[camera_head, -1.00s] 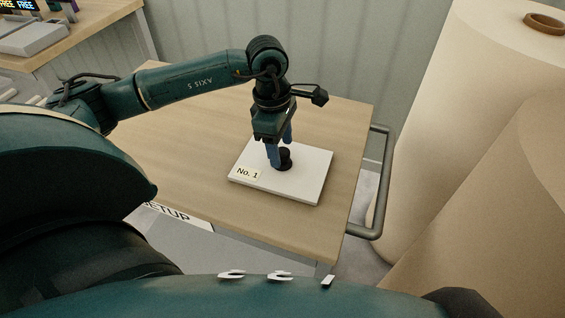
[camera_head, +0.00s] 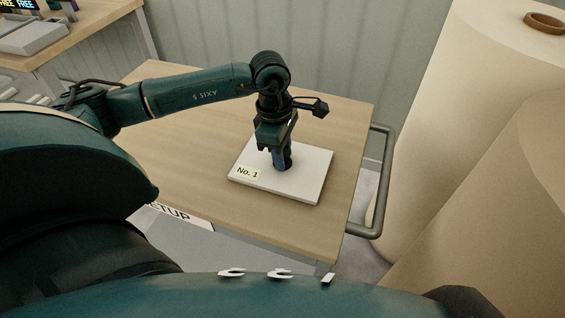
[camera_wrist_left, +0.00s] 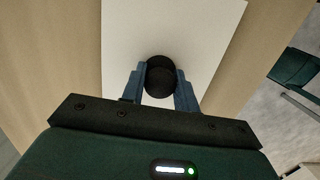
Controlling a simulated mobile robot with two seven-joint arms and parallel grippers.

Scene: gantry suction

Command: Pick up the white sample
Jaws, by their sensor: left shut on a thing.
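The white sample (camera_head: 312,168) is a flat white panel lying on the wooden table, with a "No. 1" label (camera_head: 248,172) at its left corner. A black knob (camera_head: 285,163) stands up from the middle of the panel. My left gripper (camera_head: 281,158) points down over the panel, with its blue fingers shut on the knob. In the left wrist view the fingers press on both sides of the round black knob (camera_wrist_left: 160,78), with the white sample (camera_wrist_left: 180,25) below it. The knob's lower part is partly hidden by the fingers in the head view. My right gripper is not in view.
The wooden table (camera_head: 200,125) is clear around the panel. A grey handle rail (camera_head: 382,190) runs along its right edge. Big beige paper rolls (camera_head: 450,120) stand close on the right, and a corrugated wall (camera_head: 330,60) is behind. Another bench (camera_head: 85,35) stands at the upper left.

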